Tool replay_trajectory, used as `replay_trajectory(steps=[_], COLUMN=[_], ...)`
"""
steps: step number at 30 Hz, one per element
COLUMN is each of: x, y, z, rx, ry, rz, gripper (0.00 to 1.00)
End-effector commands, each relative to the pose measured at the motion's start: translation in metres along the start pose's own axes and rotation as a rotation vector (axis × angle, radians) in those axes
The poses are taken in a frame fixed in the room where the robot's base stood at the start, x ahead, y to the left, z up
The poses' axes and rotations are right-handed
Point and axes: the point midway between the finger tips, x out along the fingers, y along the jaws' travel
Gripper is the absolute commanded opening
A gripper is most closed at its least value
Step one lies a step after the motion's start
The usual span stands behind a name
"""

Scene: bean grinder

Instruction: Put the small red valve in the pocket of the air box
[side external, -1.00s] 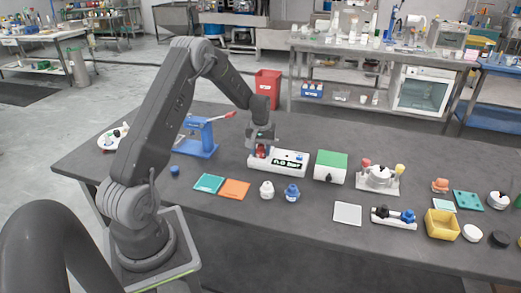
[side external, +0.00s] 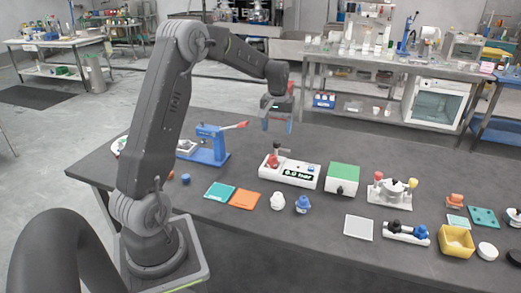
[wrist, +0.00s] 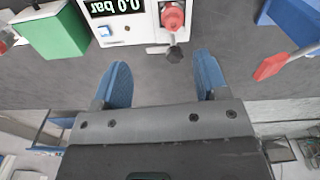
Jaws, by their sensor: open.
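The air box (side external: 305,168) is a white box with a dark display reading 0.0 bar, in the middle of the table. The small red valve (side external: 273,161) is at the left end of its top.
A blue press with a red lever (side external: 212,143) stands left of the box, a green-topped box (side external: 343,178) right of it. Teal and orange tiles (side external: 245,199), a white bottle (side external: 278,201) and a blue one (side external: 302,204) are in front. Bare table lies behind the air box.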

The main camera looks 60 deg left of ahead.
Motion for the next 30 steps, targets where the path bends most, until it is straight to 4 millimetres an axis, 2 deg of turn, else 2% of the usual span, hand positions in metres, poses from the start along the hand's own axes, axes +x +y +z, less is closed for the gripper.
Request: replay_trajectory(steps=[1,3,6,9,13,18,21,24,30], x=[-0.019,-0.043,-0.074,-0.098,-0.117,-0.122,-0.118,-0.113,-0.109], y=[0.013,0.028,0.045,0.054,0.054,0.040,0.030,0.023,0.018], z=[0.017,0.047,0.097,0.148,0.214,0.289,0.319,0.337,0.348], rx=[0.048,0.123,0.243,0.360,0.512,0.693,0.772,0.825,0.860], ry=[0.028,0.067,0.123,0.181,0.255,0.345,0.384,0.411,0.426], rz=[0.010,0.023,0.047,0.073,0.112,0.165,0.191,0.210,0.221], gripper=[0.67,0.67,0.67,0.67,0.67,0.67,0.67,0.67,0.67])
